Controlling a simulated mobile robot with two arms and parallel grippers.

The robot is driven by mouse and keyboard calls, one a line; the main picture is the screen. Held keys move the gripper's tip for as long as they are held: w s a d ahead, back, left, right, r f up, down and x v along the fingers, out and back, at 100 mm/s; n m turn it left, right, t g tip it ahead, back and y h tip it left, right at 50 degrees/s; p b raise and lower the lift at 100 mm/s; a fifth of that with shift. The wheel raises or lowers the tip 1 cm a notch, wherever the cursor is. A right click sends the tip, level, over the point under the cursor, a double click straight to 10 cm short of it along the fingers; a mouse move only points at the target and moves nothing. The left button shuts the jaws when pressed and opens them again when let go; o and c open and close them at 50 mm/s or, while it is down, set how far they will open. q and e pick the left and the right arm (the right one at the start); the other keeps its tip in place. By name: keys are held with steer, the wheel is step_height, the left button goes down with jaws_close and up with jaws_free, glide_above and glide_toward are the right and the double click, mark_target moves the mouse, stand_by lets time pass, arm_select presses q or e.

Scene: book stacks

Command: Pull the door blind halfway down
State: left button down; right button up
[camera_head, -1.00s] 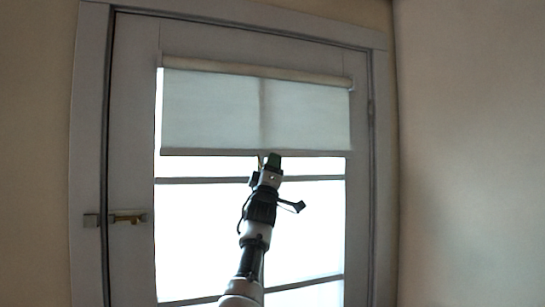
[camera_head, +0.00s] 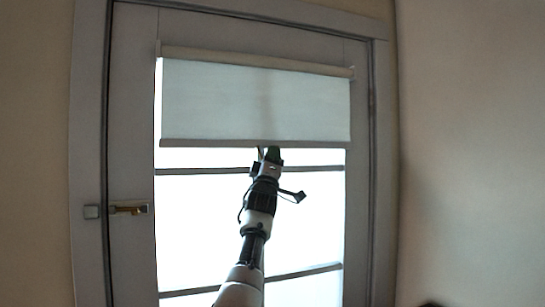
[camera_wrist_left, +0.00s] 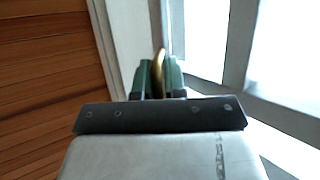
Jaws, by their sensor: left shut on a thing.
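The white door blind (camera_head: 250,100) hangs from its roller at the top of the door's glass. It covers the upper part of the glass, and its bottom bar (camera_head: 220,143) lies level across the panes. My left gripper (camera_head: 268,152) is at the middle of the bottom bar. In the left wrist view my left gripper (camera_wrist_left: 159,78) is shut on a thin tan pull piece (camera_wrist_left: 158,66) between its green fingertips. How the pull piece joins the bar is hidden. My right gripper is not in view.
The grey door (camera_head: 130,160) is closed in its frame, with a brass handle (camera_head: 128,209) at the left. Bare glass (camera_head: 200,220) with crossbars shows below the blind. A plain wall (camera_head: 470,150) stands to the right. Wooden floor (camera_wrist_left: 45,80) shows in the left wrist view.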

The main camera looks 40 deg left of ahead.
arm_select(q)
step_height(320, 180, down, 39)
steer(key=b, duration=2.2)
steer(key=shift+r, duration=0.1)
steer(key=c, duration=1.2)
jaws_free()
steer(key=b+v, duration=0.3)
steer(key=v, duration=0.8)
steer(key=shift+a, duration=0.1)
